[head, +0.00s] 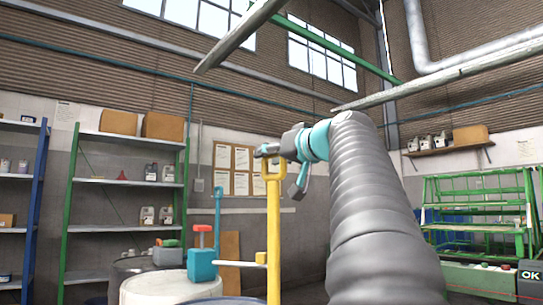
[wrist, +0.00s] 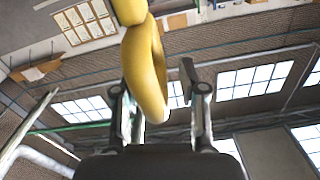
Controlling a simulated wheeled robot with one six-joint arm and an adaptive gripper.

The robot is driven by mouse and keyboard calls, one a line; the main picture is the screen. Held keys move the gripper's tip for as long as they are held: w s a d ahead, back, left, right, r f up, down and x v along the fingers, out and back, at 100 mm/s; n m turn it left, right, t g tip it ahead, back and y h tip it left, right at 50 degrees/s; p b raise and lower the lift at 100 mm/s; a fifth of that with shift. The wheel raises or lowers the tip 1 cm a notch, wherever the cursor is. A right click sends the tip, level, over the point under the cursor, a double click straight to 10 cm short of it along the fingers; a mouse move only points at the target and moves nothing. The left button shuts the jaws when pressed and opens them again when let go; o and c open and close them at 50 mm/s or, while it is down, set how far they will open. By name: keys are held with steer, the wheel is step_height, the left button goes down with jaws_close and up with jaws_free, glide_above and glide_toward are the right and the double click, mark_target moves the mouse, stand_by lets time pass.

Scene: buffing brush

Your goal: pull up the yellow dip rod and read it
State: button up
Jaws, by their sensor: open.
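The yellow dip rod (head: 273,235) stands upright in the head view, with a loop handle at its top and a pale crossbar low on its shaft. Its lower end runs out of the frame. My gripper (head: 277,174) is at the loop, with its jaws open. In the wrist view the yellow loop (wrist: 154,75) hangs between the two open fingers of my gripper (wrist: 160,90), with a gap visible on each side. No reading on the rod can be made out.
A teal can with a red handle (head: 202,262) stands on a pale drum (head: 165,287) left of the rod. Green-framed shelves (head: 125,182) stand at the back left. A green rack (head: 475,215) is at the right. Grey beams (head: 240,35) cross overhead.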

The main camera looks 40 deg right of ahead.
steer(key=s, duration=1.2)
steer(key=shift+d, duration=0.2)
